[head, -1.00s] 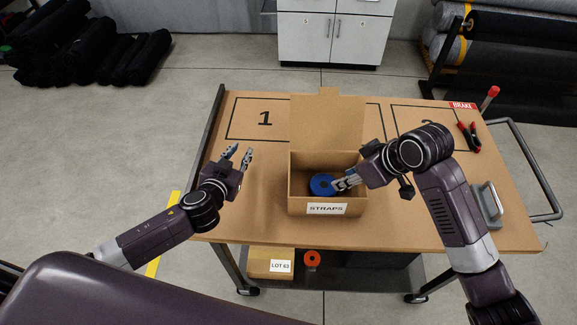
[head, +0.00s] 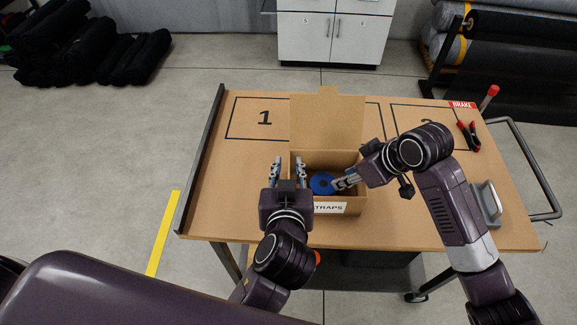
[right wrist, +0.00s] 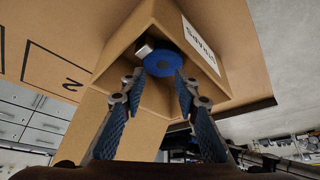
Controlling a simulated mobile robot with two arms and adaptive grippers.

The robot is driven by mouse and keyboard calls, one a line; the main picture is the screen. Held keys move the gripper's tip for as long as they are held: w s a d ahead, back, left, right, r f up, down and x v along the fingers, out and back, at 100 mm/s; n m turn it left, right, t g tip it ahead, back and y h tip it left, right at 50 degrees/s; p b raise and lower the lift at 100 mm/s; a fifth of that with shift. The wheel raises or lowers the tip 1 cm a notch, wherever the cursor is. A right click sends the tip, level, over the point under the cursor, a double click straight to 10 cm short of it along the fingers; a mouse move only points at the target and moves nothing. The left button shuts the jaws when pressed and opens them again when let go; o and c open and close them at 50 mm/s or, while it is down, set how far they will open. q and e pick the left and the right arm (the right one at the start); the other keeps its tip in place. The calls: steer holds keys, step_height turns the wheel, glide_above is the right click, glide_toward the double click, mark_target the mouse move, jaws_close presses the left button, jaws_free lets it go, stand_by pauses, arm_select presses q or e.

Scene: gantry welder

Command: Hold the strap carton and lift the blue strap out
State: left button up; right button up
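The strap carton (head: 352,210) is an open brown box labelled STRAPS, with its lid flap standing up at the back. The blue strap (head: 321,184) is a round roll inside it, also visible in the right wrist view (right wrist: 163,64). My left gripper (head: 288,160) is open at the carton's left wall, one finger left of the wall and the other over the inside. Whether it touches the wall is unclear. My right gripper (head: 338,184) reaches into the carton from the right. In the right wrist view its open fingers (right wrist: 160,80) are either side of the strap; contact is unclear.
The carton stands on a brown cart top (head: 230,215) with numbered outlines. Red-handled pliers (head: 469,135), a grey handled block (head: 487,203) and a red-knobbed brake lever (head: 492,92) are at the right. The cart top left of the carton is clear.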

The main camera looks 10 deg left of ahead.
arm_select(q)
step_height(320, 180, down, 8)
steer(key=shift+f, duration=0.15)
steer(key=x, duration=0.6)
steer(key=shift+w+a, duration=0.1)
steer(key=shift+w, duration=0.25)
steer(key=shift+w+a+f, duration=0.1)
steer(key=shift+w+f, duration=0.05)
steer(key=shift+w, duration=0.15)
jaws_close()
arm_select(e)
steer(key=shift+o, duration=0.4)
